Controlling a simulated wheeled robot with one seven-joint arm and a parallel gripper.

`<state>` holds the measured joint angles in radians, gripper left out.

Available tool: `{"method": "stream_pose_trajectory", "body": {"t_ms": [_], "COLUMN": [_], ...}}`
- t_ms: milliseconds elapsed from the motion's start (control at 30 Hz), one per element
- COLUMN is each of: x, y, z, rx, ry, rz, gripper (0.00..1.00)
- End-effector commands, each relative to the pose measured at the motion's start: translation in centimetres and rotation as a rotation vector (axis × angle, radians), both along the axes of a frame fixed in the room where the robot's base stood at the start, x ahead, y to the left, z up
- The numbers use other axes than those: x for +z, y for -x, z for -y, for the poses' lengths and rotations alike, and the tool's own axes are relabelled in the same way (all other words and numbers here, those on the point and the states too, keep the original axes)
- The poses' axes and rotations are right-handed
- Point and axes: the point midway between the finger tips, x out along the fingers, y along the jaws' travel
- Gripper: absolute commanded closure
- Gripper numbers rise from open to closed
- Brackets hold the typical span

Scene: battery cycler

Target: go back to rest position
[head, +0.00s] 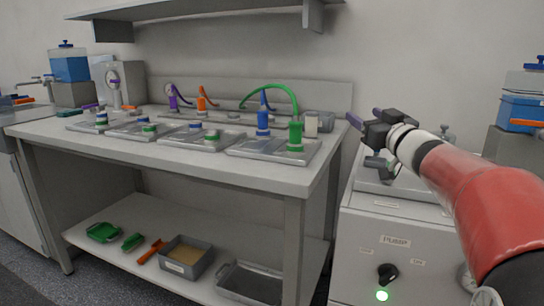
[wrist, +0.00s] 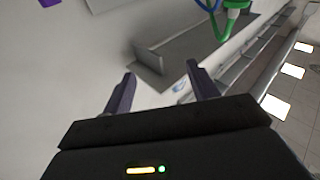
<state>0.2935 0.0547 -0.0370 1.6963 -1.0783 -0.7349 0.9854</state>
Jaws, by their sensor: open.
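My gripper (head: 364,117) is raised at the right, above the grey cabinet marked "PURGE" and just off the right end of the bench. It is open, with its two dark purple fingers apart. In the wrist view my gripper (wrist: 160,92) also shows open and empty, with wall and a grey shelf-like surface beyond it. My red and white arm reaches in from the right edge of the head view.
The bench (head: 170,148) carries several metal trays. A green connector (head: 295,137) with a looped green hose and a blue connector (head: 263,122) stand at its right end. The purge cabinet (head: 390,235) has a black knob and lit green lamp. A wall shelf (head: 200,10) hangs above.

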Motion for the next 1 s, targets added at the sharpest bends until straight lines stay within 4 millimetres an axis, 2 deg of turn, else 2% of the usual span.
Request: {"method": "stream_pose_trajectory", "body": {"t_ms": [67,167,267,400,500,600,700,833,1000], "x": [0.1,-2.0,-6.0,-13.4,-18.6,-22.9,-25.9,-28.2,-29.0], "y": [2.1,5.7,10.2,17.6,23.0,27.9,31.8,34.9,36.1], "z": [0.3,1.2,1.5,0.3,-1.4,-3.3,-5.0,-6.4,-6.9], "rx": [-0.133,-0.316,-0.452,-0.535,-0.521,-0.467,-0.403,-0.337,-0.311], "ry": [-0.013,-0.027,-0.029,-0.011,0.017,0.049,0.075,0.101,0.109], "rz": [-0.027,-0.131,-0.298,-0.597,-0.806,-0.986,-1.122,-1.227,-1.265], "gripper": [0.41,0.41,0.41,0.41,0.41,0.41,0.41,0.41,0.41]}}
